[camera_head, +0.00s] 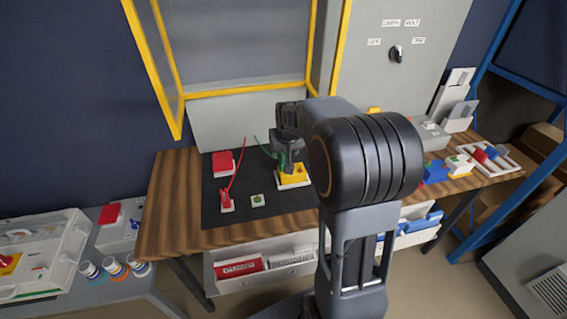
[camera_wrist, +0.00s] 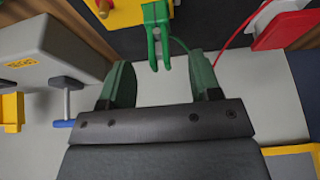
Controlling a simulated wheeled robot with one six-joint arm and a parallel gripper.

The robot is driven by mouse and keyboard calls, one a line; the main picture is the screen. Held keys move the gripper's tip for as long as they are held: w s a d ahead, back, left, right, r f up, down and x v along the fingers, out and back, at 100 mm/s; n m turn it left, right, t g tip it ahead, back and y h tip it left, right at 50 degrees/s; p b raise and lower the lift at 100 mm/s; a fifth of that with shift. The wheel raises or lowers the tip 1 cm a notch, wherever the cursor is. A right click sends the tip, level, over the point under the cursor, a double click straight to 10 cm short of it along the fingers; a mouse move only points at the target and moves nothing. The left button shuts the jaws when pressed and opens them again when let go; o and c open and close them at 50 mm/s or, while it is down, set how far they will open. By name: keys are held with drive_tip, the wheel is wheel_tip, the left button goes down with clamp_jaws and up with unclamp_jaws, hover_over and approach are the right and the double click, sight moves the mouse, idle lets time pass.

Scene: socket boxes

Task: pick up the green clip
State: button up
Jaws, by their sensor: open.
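The green clip (camera_wrist: 157,32) shows at the top middle of the wrist view, with its two prongs pointing down the picture and a green lead curving off to the right. My gripper (camera_wrist: 160,65) is open, its two dark green fingers spread on either side of the clip's prong end, with a gap between them. I cannot tell whether the clip reaches in between the fingers in depth. In the head view my gripper (camera_head: 287,161) is low over the yellow socket box (camera_head: 294,177); the clip there is mostly hidden and too small to make out.
The yellow box stands on a dark mat (camera_head: 212,208). Beside it are a red box (camera_head: 222,163), a red clip (camera_head: 227,204) with a red lead, and a small white box with a green top (camera_head: 257,200). A grey panel (camera_head: 225,128) stands behind.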

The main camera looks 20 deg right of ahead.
sight(283, 156)
drive_tip(key=shift+x, duration=2.1)
drive_tip(key=shift+s, duration=0.1)
drive_tip(key=shift+c, duration=0.3)
drive_tip(key=c, duration=0.9)
